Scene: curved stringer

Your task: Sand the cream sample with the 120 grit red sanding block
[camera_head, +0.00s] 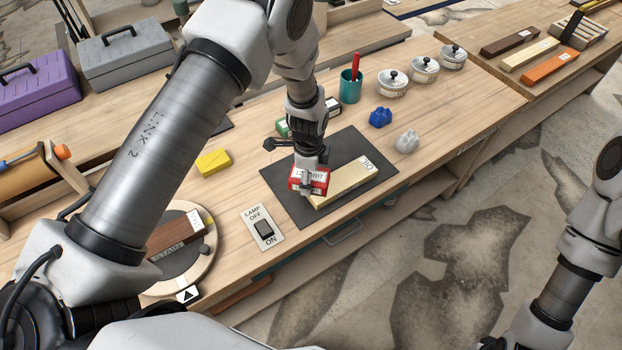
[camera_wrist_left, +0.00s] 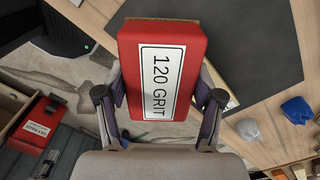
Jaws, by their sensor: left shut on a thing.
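The red 120 grit sanding block (camera_head: 322,178) is at the near left end of the cream sample (camera_head: 347,181). The sample lies on a dark mat (camera_head: 291,200) on the workbench. My left gripper (camera_head: 308,187) points down and is shut on the red block. In the left wrist view the red block (camera_wrist_left: 182,40), labelled 120 GRIT, sits between the fingers of the left gripper (camera_wrist_left: 160,97). A sliver of the cream sample (camera_wrist_left: 233,101) shows beside it. I cannot tell whether the block touches the sample. My right arm shows at the lower right, but its gripper is out of view.
Behind the arm are a green block (camera_head: 282,128) and a teal cup (camera_head: 350,90). A yellow block (camera_head: 213,162) and a lamp switch panel (camera_head: 263,228) lie left of the mat. Blue (camera_head: 380,117) and grey (camera_head: 407,141) crumpled lumps lie to its right, with lidded tins (camera_head: 392,85) beyond.

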